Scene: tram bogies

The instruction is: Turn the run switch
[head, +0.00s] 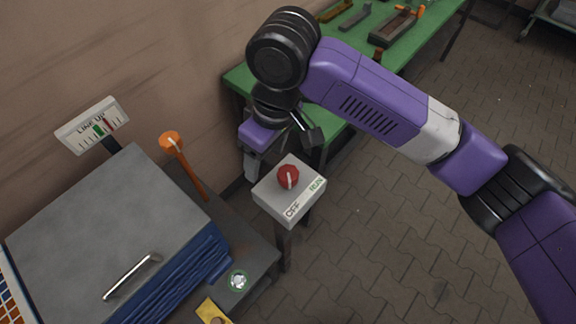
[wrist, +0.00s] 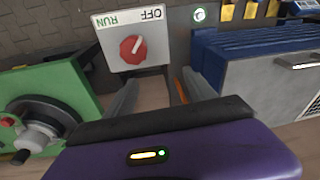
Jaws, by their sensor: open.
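The run switch is a red round knob (head: 288,177) with a white pointer line, on top of a light grey box (head: 268,199) on a post. The box is marked OFF and RUN. In the wrist view the knob (wrist: 133,49) is fully visible, and its pointer leans toward the OFF label. My gripper (head: 254,168) is behind and left of the box in the head view. In the wrist view my gripper (wrist: 152,88) shows two grey fingers spread apart with nothing between them. The knob lies beyond the fingertips, slightly left, apart from them.
A grey-lidded blue cabinet (head: 108,232) stands left, with an orange-topped lever (head: 172,142) and a LINE UP gauge (head: 92,126) beside it. A green bench (head: 408,58) with parts is behind my arm.

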